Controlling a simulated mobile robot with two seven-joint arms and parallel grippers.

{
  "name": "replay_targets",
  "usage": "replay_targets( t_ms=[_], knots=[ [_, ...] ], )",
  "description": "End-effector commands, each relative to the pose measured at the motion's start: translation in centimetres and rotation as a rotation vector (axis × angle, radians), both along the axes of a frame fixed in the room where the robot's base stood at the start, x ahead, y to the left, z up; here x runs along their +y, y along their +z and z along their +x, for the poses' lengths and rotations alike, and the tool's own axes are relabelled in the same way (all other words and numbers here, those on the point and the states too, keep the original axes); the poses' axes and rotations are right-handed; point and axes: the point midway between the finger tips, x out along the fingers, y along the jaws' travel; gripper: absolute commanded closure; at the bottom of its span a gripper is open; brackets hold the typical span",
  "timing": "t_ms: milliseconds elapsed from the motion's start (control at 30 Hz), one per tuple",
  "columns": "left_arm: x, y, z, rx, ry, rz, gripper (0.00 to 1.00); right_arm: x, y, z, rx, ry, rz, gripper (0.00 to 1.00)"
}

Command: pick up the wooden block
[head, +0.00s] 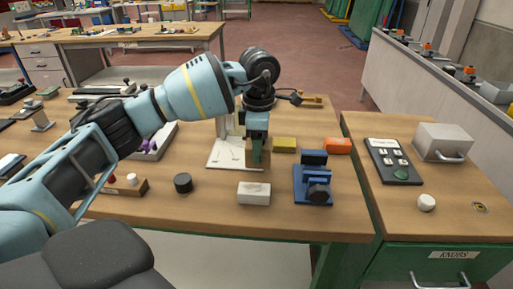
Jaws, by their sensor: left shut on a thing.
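My left gripper (257,149) points down over the middle of the workbench. It is shut on a brown wooden block (265,160), and a green finger covers part of the block's near side. The block is upright, in front of the white base plate of a stand. I cannot tell whether its bottom touches the bench. My right gripper is not in view.
A white block (254,193), a blue vise (314,186) and a black knob (183,183) stand nearby on the bench. Yellow (285,144) and orange (337,146) blocks lie to the right. A side cabinet carries a control panel (393,161) and a grey box (443,142).

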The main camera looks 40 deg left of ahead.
Motion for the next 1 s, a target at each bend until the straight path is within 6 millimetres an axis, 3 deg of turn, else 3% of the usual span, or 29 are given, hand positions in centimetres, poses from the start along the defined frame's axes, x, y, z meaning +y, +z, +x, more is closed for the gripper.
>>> replay_targets(
  t_ms=[500,700,1000],
  knots=[
    [-8.9,0.9,-6.6,0.0,-0.005,0.0,0.7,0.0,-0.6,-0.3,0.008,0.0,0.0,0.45],
    [-10.8,1.2,-8.0,-0.001,-0.003,-0.001,0.7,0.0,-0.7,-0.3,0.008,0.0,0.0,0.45],
    [-11.5,1.3,-8.6,0.0,0.0,0.0,0.7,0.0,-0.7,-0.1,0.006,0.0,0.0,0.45]
  ],
)
